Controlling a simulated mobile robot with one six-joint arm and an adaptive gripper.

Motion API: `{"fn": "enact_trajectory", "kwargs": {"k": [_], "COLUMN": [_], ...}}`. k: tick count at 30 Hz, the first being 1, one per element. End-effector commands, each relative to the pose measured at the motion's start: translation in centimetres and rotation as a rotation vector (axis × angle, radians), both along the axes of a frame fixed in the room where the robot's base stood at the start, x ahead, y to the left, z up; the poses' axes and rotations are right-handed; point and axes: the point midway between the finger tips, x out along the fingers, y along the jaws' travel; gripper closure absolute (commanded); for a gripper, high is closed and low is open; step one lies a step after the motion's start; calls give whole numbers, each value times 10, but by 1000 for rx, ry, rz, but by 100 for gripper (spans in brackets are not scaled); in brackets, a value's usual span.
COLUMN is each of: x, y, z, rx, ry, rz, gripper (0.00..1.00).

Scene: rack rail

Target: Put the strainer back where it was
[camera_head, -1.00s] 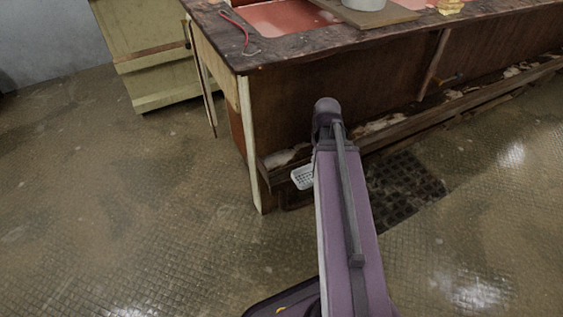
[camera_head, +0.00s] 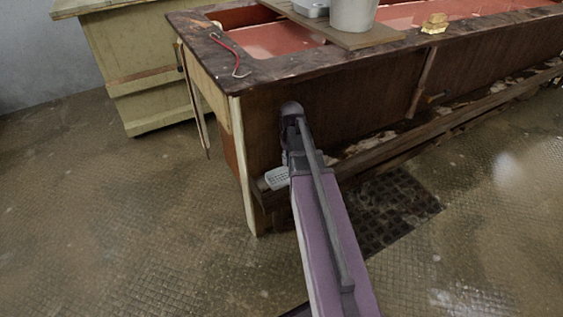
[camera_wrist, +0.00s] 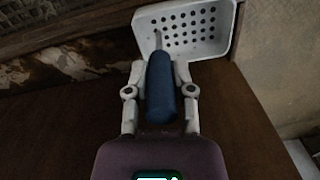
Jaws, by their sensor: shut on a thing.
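The strainer is a white perforated basket with a blue handle. In the wrist view its basket (camera_wrist: 186,30) is at the top and its handle (camera_wrist: 161,88) lies between the fingers of my gripper (camera_wrist: 160,75), which is shut on it. In the head view the strainer's white basket (camera_head: 277,177) shows just left of my arm, near the bench's front left leg and low ledge. My arm hides the handle and the gripper there. I cannot tell whether the basket touches the ledge.
A long wooden bench (camera_head: 225,70) with a red recessed top stands ahead. On it are a red-handled hook (camera_head: 232,50), a board (camera_head: 340,36) with a white bucket (camera_head: 353,14), and a yellow item (camera_head: 435,23). A dark floor grate (camera_head: 395,210) lies right.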

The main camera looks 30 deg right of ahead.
Motion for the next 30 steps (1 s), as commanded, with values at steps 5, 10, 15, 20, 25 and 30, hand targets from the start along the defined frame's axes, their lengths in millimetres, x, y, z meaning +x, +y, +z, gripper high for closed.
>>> {"fn": "enact_trajectory", "kwargs": {"k": [5,10,15,20,25,30], "x": [31,41,41,40,40,40], "y": [5,7,8,7,7,7], "z": [-3,-4,-4,-4,-9,-23], "rx": [0,0,0,0,0,0], "ry": [0,0,0,0,0,0], "rz": [1,-1,-2,-2,-2,-2], "gripper": [100,100,100,100,100,100]}}
